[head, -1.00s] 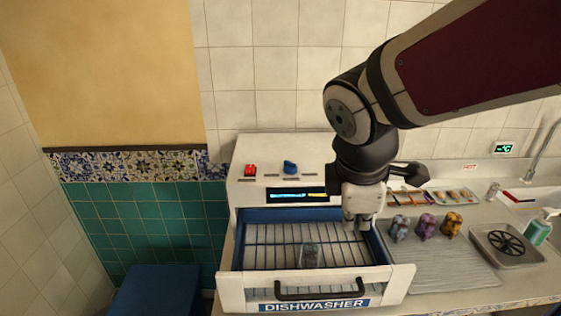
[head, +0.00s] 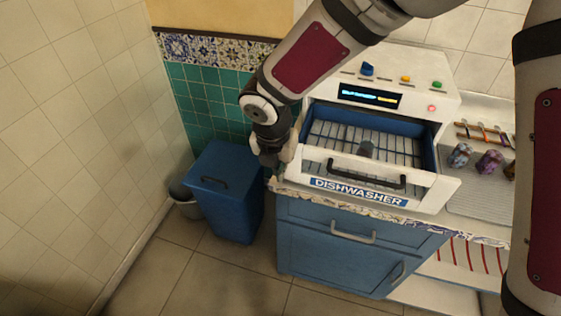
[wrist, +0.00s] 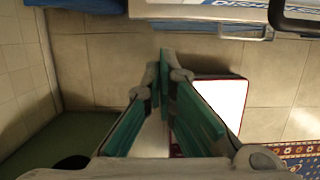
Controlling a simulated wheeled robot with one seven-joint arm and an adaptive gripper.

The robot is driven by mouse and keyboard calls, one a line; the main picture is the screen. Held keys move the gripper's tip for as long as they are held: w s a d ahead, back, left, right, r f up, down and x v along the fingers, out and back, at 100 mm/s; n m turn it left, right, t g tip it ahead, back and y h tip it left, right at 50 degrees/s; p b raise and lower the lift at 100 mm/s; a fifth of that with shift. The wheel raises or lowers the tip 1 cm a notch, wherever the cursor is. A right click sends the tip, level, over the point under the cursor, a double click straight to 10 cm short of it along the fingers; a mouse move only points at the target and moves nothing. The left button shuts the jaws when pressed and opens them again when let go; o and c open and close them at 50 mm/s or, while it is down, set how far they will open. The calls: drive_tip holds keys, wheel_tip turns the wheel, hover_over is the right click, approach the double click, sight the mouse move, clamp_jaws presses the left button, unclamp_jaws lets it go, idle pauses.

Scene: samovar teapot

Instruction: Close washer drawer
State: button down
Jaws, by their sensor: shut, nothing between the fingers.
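The white dishwasher drawer (head: 430,186) is pulled out, with its front panel, black handle (head: 366,173) and "DISHWASHER" label facing the room. The drawer front (wrist: 190,9) and handle (wrist: 292,18) show at that view's top edge.
A blue bin-like box (head: 228,190) stands on the floor left of the blue cabinet (head: 335,250). A small grey bucket (head: 184,203) is beside it. Several small figures (head: 460,155) sit on the counter at right. The floor in front is clear.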

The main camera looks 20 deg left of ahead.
sight(303, 129)
drive_tip(key=w+f+p, duration=0.1)
drive_tip(key=w+f, duration=0.4)
drive_tip(key=f, duration=0.1)
drive_tip(key=shift+w+d+f, duration=0.15)
drive_tip(key=shift+w+f, duration=0.25)
drive_tip(key=shift+w, duration=0.1)
drive_tip(key=w+b, duration=0.3)
drive_tip(key=w, duration=0.2)
drive_tip(key=w+b, duration=0.4)
drive_tip(key=w, duration=0.2)
drive_tip(key=w+b, duration=0.3)
drive_tip(key=w, duration=0.2)
drive_tip(key=shift+w+d+f, duration=0.15)
drive_tip(key=shift+w+d, duration=0.1)
drive_tip(key=shift+d, duration=0.05)
drive_tip(key=shift+w+b, duration=0.7)
drive_tip(key=shift+w, duration=0.2)
drive_tip(key=shift+r, duration=0.2)
drive_tip(key=shift+s, duration=0.1)
